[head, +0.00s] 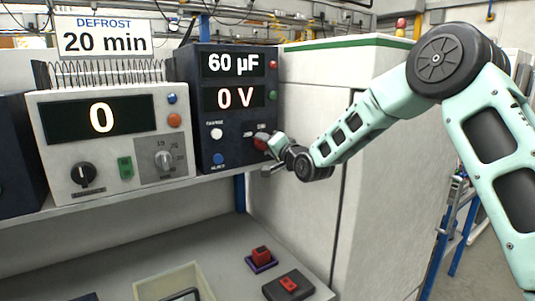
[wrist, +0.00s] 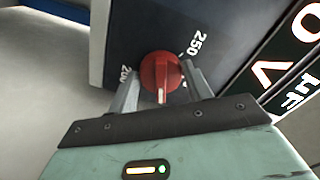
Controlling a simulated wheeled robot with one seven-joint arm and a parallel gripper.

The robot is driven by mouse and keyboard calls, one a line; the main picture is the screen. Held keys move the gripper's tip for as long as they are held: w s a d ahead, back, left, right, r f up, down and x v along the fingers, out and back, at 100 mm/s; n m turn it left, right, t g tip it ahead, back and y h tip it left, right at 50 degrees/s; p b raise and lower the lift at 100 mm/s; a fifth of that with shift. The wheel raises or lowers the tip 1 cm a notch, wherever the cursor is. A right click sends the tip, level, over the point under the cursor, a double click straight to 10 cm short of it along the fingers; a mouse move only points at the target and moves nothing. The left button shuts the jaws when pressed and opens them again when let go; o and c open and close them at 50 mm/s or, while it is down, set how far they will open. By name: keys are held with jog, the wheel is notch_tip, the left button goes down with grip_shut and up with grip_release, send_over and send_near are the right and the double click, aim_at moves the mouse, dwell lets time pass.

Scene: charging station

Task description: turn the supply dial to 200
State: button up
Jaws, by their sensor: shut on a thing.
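The supply dial is a red round knob (wrist: 160,72) on the dark supply unit (wrist: 125,35). In the wrist view its white pointer mark points down the picture, toward my gripper's palm. A "250" label is above right of the knob. A partly hidden label starting "20" is at left, beside a finger, and another label at right is mostly covered. My gripper (wrist: 162,80) is shut on the knob, one finger on each side. In the head view my gripper (head: 270,143) covers most of the red knob (head: 261,141). The unit (head: 205,120) reads 60 µF and 0 V.
A beige unit (head: 60,135) reading 0 stands at left, under a sign (head: 104,36) reading "DEFROST 20 min". A pale cabinet (head: 300,110) stands right of the supply unit. Below are a tray (head: 150,292), a red block (head: 261,253) and a dark box with a red top (head: 275,290).

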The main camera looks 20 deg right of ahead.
jog(key=m+b, duration=0.7)
jog(key=m, duration=0.9)
jog(key=shift+d+r, duration=0.1)
jog(key=shift+r, duration=0.05)
jog(key=shift+r+m+b, duration=0.1)
jog(key=shift+m+b, duration=0.2)
jog(key=shift+b, duration=0.05)
jog(key=o, duration=1)
jog(key=shift+c, duration=0.2)
jog(key=b+v, duration=0.2)
jog(key=v, duration=1.5)
jog(key=shift+s, duration=0.2)
